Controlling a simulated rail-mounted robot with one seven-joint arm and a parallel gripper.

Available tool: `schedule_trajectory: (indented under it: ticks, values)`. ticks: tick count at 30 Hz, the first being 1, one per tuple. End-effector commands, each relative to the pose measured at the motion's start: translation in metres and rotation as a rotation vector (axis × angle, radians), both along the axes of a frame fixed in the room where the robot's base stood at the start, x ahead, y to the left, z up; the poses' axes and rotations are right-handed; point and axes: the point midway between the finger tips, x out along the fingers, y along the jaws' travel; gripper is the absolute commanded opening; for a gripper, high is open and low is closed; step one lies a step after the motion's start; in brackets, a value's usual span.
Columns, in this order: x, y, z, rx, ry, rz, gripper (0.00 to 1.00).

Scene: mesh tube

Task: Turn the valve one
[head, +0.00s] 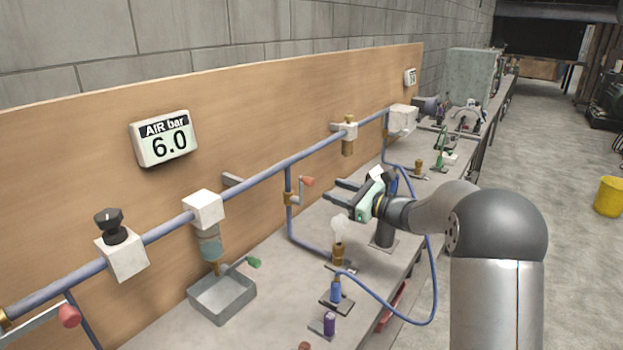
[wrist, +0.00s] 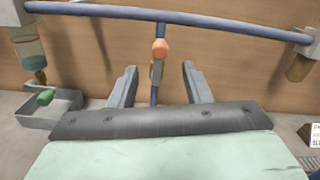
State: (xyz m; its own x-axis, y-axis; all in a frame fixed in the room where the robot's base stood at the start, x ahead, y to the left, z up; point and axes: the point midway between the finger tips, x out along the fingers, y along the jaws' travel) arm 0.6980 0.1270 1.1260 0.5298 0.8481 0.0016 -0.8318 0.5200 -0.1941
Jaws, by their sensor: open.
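A valve with an orange-tipped lever (head: 307,181) sits on a vertical blue pipe below the main pipe, with a brass body (head: 289,198). My gripper (head: 331,188) is open and empty, with its two grey fingers pointing at the wooden panel, just right of this lever and apart from it. In the wrist view, the orange tip (wrist: 159,48) shows between and beyond the open fingers (wrist: 159,67). A second valve with a red handle (head: 68,315) is partly cut off at the lower left. I see no label naming either valve.
The blue main pipe (head: 265,172) runs along the panel. A black knob (head: 112,222) and a gauge reading 6.0 (head: 163,138) are at the left. A grey tray (head: 222,297), a brass fitting puffing white vapour (head: 339,252) and a looped blue hose (head: 385,303) occupy the bench.

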Motion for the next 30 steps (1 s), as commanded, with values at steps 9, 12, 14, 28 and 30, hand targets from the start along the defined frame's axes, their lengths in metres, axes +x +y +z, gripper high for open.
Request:
schedule_trajectory:
  ticks: [9, 12, 14, 28, 30]
  values:
    - [0.033, 0.056, 0.001, -0.001, 0.001, 0.003, 0.44]
    - [0.040, 0.066, 0.001, -0.002, 0.000, 0.002, 0.44]
    - [0.043, 0.070, 0.001, -0.002, 0.000, 0.002, 0.44]
    - [0.047, 0.075, 0.000, -0.002, 0.000, 0.000, 0.22]
    - [0.047, 0.075, 0.000, -0.002, 0.000, 0.000, 0.02]
